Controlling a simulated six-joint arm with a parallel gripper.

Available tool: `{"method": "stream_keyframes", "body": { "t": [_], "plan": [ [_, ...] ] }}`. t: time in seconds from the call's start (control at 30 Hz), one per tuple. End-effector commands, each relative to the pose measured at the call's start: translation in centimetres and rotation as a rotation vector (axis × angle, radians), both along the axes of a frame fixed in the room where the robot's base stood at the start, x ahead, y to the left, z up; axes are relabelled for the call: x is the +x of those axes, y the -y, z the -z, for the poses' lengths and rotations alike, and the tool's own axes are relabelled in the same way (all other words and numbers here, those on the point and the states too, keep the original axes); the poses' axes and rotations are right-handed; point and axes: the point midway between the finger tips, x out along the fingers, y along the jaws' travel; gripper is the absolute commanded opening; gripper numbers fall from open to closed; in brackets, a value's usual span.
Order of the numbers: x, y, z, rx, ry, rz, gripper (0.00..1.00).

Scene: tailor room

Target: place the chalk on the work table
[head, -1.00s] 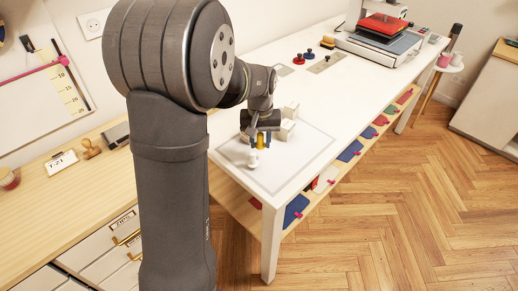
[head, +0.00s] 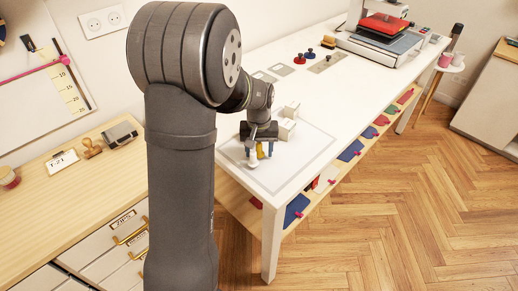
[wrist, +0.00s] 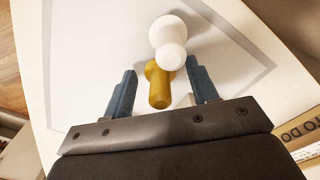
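A mustard-yellow peg-like piece, which I take to be the chalk (wrist: 158,90), stands on the white work table (head: 300,172). It also shows in the head view (head: 261,154), partly hidden by my gripper. A white knob-shaped piece (wrist: 170,38) stands right beside it; in the head view it is at its left (head: 252,160). I cannot tell whether the two touch. My gripper (wrist: 162,68) is low over the table, its blue fingers spread on either side of the yellow piece with gaps on both sides.
White blocks (head: 284,130) stand just behind my gripper on the table. Red and blue knobs (head: 300,58) and a press with a red top (head: 381,24) are farther back. A wooden counter (head: 60,215) is at left.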

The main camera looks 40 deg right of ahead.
Motion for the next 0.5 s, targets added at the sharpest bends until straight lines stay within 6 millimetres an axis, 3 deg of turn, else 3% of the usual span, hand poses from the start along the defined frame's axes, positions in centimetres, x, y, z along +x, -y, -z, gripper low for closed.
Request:
{"method": "stream_keyframes", "body": {
  "t": [0.27,0.5],
  "plan": [
    [0.0,0.0,-0.3,-0.001,0.001,0.000,0.53],
    [0.0,0.0,-3.8,-0.004,0.002,0.000,0.53]
  ]
}}
